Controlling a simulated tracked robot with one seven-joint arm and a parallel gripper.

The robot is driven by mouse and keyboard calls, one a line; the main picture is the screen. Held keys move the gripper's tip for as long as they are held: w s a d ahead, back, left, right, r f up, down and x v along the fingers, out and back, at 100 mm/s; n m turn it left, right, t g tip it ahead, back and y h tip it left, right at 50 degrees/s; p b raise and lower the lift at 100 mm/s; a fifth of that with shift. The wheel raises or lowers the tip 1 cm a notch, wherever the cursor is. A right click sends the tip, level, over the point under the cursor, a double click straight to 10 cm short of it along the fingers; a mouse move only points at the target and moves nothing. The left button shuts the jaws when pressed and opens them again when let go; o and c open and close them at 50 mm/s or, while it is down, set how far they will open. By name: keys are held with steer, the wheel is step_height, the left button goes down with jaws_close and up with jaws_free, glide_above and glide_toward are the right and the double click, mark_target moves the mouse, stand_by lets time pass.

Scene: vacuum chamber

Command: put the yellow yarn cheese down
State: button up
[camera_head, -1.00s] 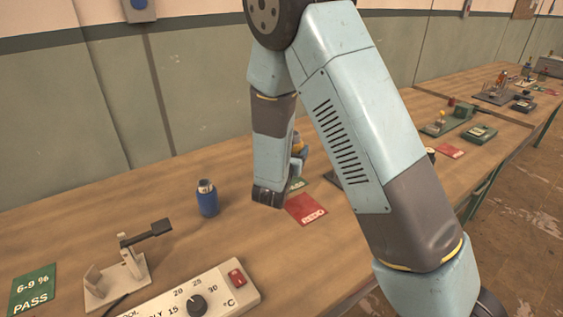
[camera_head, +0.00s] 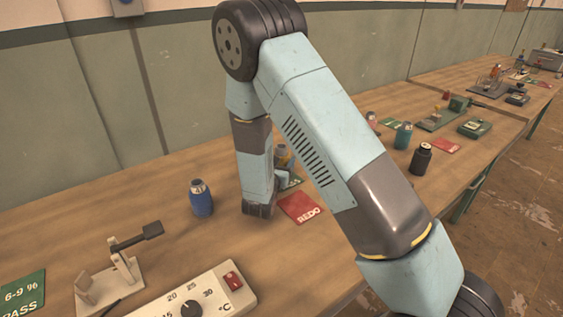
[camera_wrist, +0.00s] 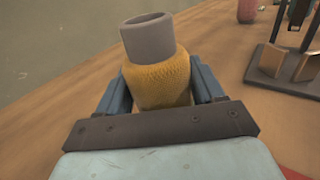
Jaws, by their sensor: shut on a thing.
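The yellow yarn cheese (camera_wrist: 160,87) is wound on a grey tube that sticks out of its top. In the wrist view it stands between the two blue fingers of my gripper (camera_wrist: 158,90), which are shut on its sides. Its lower part is hidden by the gripper body, so I cannot tell whether it touches the table. In the head view only a bit of the yellow cheese (camera_head: 282,155) shows behind my arm, and the fingers are mostly hidden there.
A blue cheese (camera_head: 201,199) stands left of my arm. A red REDO card (camera_head: 300,208) lies right of my wrist, and a green PASS card (camera_head: 22,293) at the left. A black cheese (camera_head: 421,159) and a teal one (camera_head: 403,136) stand farther right. A control box (camera_head: 190,297) is in front.

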steer(key=o, duration=1.2)
